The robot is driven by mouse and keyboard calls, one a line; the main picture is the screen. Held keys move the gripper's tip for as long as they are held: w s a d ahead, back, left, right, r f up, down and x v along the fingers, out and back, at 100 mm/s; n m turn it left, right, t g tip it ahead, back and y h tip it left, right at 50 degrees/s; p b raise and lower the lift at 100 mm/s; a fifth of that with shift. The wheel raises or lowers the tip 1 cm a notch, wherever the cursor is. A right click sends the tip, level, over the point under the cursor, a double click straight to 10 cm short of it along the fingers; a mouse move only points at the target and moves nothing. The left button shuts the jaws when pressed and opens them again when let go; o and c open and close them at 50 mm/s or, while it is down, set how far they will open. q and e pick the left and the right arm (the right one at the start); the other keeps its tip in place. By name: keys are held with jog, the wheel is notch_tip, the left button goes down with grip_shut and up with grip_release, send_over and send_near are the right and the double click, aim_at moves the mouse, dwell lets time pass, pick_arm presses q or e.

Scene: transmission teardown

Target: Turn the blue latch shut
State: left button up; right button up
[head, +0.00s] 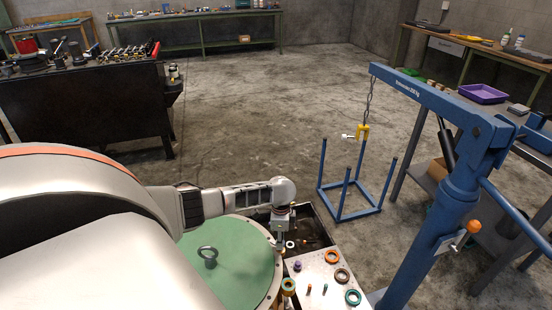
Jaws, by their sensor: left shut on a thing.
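My left gripper (280,239) points down at the right rim of the round green cover (238,277). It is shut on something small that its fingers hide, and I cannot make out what. I cannot pick out the blue latch in this view; it may be hidden by my gripper or be too small to tell. The green cover lies flat and has a grey lifting eye (208,256) standing on it. My right gripper is not in view.
A light metal plate (318,281) beside the cover carries several coloured rings and small parts. A dark open bin (318,226) lies just behind it. A blue hoist (453,205) stands at the right, its yellow hook (362,132) hanging above a blue frame (345,214). Open floor lies beyond.

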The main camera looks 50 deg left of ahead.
pick_arm(q)
jog(key=n+p, duration=0.1)
jog(key=n, duration=0.2)
jog(key=shift+d+r+p, duration=0.15)
jog(key=shift+p, duration=0.25)
jog(key=n+p, duration=0.1)
jog(key=n, duration=0.1)
jog(key=shift+n, duration=0.3)
jog(key=shift+n+p, duration=0.3)
jog(key=shift+n, duration=0.1)
jog(key=shift+s+f+n+p, duration=0.1)
jog(key=shift+n+p, duration=0.1)
jog(key=shift+n, duration=0.3)
jog(key=shift+f+n+p, duration=0.1)
jog(key=shift+n+p, duration=0.05)
jog(key=shift+n, duration=1.05)
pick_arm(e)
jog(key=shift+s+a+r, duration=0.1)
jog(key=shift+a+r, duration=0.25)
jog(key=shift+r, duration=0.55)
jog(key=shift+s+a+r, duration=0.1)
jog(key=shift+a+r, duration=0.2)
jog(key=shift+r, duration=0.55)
pick_arm(q)
jog(key=o, duration=1.1)
jog(key=shift+f, duration=0.1)
jog(key=shift+c, duration=0.2)
jog(key=shift+o, duration=0.2)
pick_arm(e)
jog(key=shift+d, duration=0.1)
